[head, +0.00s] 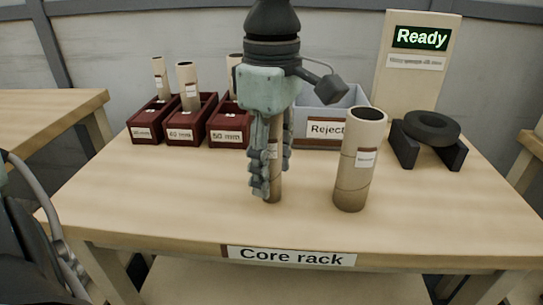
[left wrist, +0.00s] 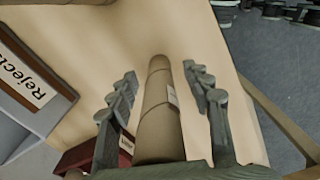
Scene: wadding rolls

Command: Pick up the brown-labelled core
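A slim cardboard core (head: 275,185) stands upright on the table. Its label, white with what looks like a brownish band, is partly hidden by my fingers. My left gripper (head: 270,190) points down over this core, with one finger on each side. In the left wrist view the core (left wrist: 160,120) lies between the open fingers (left wrist: 163,85), with gaps on both sides. A wider cardboard core (head: 360,165) stands upright to the right, with a white label topped by a brownish band. My right gripper is not in view.
Dark red bins (head: 180,128) holding upright cores stand at the back left. A grey Reject bin (head: 328,102) is behind the gripper. A black ring (head: 432,127) rests on a dark cradle at the right, near the Ready sign (head: 420,38). The front left of the table is clear.

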